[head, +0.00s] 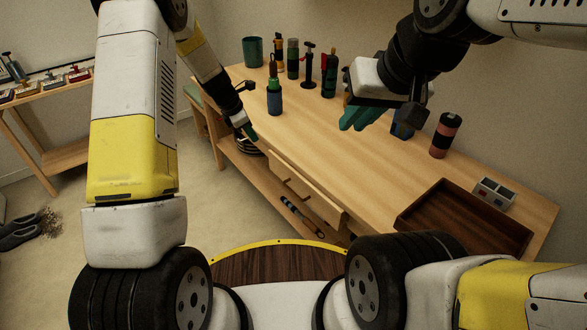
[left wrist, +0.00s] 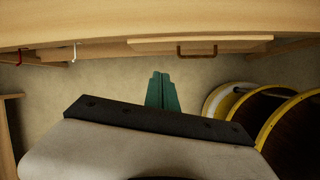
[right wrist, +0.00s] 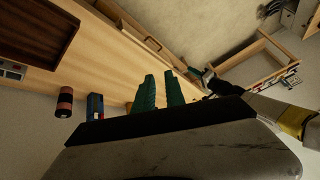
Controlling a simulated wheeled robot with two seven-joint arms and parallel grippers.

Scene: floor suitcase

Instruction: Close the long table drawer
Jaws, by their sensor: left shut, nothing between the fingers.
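The long wooden table (head: 340,135) runs from the back left to the front right. Its drawer front (head: 318,200), with a brown handle (head: 297,187), appears to stand out a little from the table's edge; how far is hard to tell. In the left wrist view the drawer front (left wrist: 225,43) and handle (left wrist: 197,50) lie beyond the fingers. My left gripper (head: 252,132) is shut and empty at the table's front edge, left of the drawer, its teal fingers together (left wrist: 161,92). My right gripper (head: 362,117) is over the tabletop, its empty fingers apart (right wrist: 160,90).
Several bottles and tools (head: 308,65) stand at the table's back left. A black-and-red can (head: 445,135), a dark wooden tray (head: 465,215) and a small grey box (head: 494,194) are at the right. A lower shelf (head: 265,185) holds items. Open floor (head: 210,215) lies left of the table.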

